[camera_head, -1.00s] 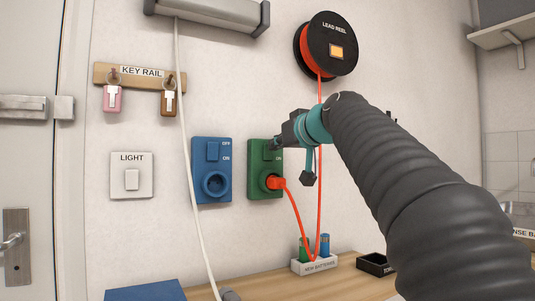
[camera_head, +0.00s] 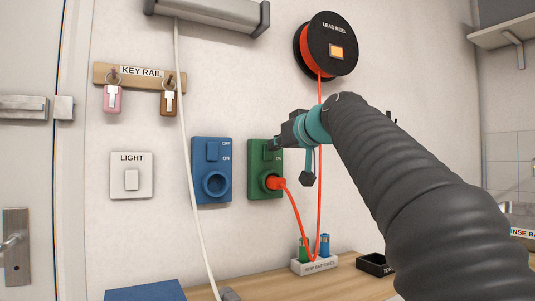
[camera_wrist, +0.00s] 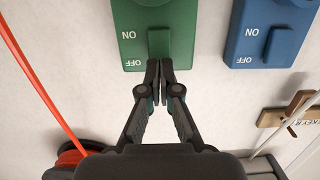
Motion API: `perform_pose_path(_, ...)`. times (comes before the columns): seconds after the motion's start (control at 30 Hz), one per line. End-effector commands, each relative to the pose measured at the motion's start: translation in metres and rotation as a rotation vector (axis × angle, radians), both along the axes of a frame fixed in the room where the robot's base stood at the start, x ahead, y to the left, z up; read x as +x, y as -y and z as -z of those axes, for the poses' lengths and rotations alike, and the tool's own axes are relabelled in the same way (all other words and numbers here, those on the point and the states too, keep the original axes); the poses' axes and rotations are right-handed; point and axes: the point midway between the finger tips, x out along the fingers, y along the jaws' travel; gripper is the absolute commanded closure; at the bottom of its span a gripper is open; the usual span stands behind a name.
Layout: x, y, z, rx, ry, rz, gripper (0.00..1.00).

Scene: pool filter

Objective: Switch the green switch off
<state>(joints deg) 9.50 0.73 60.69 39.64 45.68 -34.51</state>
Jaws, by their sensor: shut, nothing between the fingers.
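The green switch plate (camera_head: 256,187) is on the wall, right of a blue one, with an orange plug in its lower socket. The wrist view shows the plate (camera_wrist: 184,18) upside down, with ON and OFF printed beside its green rocker (camera_wrist: 159,42). My gripper (camera_wrist: 160,67) is shut and empty, its fingertips at the OFF end of the rocker. I cannot tell whether they touch it.
The blue switch (camera_head: 211,186) is close on the left, with a white cable (camera_head: 188,140) beside it. An orange lead (camera_head: 319,200) runs from the reel (camera_head: 331,45) past my gripper to the plug. The battery holder (camera_head: 315,266) stands on the bench below.

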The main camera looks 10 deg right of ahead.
Motion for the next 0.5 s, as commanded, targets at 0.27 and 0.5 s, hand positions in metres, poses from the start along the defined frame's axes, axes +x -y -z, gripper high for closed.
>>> perform_pose_path(0.27,0.0036,-0.0011,0.0004,0.0,0.0,0.0,1.0)
perform_pose_path(0.5,0.0066,-0.0021,0.0008,0.0,0.0,0.0,1.0)
